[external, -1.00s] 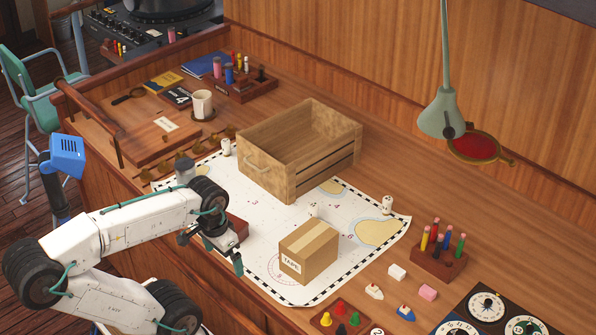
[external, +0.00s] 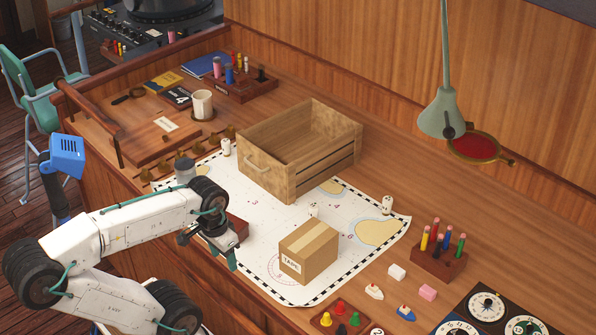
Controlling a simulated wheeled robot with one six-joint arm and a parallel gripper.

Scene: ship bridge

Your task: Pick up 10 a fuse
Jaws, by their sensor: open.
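My gripper (external: 222,250) points down over the near edge of the white chart (external: 265,235), and no object shows between its fingers. A small reddish-brown block (external: 237,227) sits right behind it, partly hidden by my arm. No thing in view can be read as a 10 A fuse. Small pale cylinders with markings stand on the chart: one at its far corner (external: 226,147), one behind the tape box (external: 313,210) and one at the right corner (external: 387,204). A wooden rack (external: 245,92) at the back holds coloured cylinders; their labels are too small to read.
A cardboard box marked TAPE (external: 305,255) stands right of my gripper. A large open wooden crate (external: 268,178) stands behind. A grey tin (external: 185,171) is by my arm. A pencil block (external: 438,262), erasers and game pieces lie to the right. A green lamp (external: 443,112) hangs above.

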